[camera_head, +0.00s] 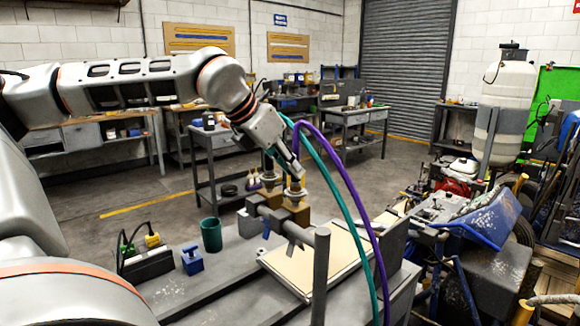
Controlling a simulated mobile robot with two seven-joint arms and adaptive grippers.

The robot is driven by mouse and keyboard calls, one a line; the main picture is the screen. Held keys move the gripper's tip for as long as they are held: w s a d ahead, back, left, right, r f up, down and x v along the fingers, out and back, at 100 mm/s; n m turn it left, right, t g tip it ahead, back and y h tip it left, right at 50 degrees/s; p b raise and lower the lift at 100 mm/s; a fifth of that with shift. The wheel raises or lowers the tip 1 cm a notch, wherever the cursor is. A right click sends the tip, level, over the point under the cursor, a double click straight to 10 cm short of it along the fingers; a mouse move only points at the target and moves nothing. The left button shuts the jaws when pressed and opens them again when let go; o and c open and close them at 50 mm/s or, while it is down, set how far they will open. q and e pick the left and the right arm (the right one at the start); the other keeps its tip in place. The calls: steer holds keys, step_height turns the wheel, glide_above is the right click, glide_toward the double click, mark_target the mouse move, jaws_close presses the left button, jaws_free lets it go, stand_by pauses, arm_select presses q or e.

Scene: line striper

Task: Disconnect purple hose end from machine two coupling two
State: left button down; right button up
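A purple hose (343,173) and a teal hose (341,192) arch up beside my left gripper (296,174) and drop to the right, past the front edge of the bench. Two brass-coloured couplings stand on a pipe fitting on the bench, a rear-left one (268,180) and a front-right one (295,192). My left gripper reaches down from the left at the top of the front-right coupling, where the purple hose comes down. The gripper hides the purple hose end, and I cannot tell whether its fingers are closed on it. My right gripper is not in view.
A grey post (320,275) rises in front of the fitting, beside a beige panel (318,262). A dark green cup (211,235) and a blue block (191,260) stand to the left on the bench. A cluttered machine (480,215) crowds the right. Open floor lies behind.

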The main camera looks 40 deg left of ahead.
arm_select(q)
steer(key=shift+r, duration=0.6)
stand_by(0.3)
steer(key=shift+r, duration=0.1)
step_height(320, 180, up, 4)
steer(key=shift+f+p, duration=0.1)
steer(key=shift+p, duration=0.7)
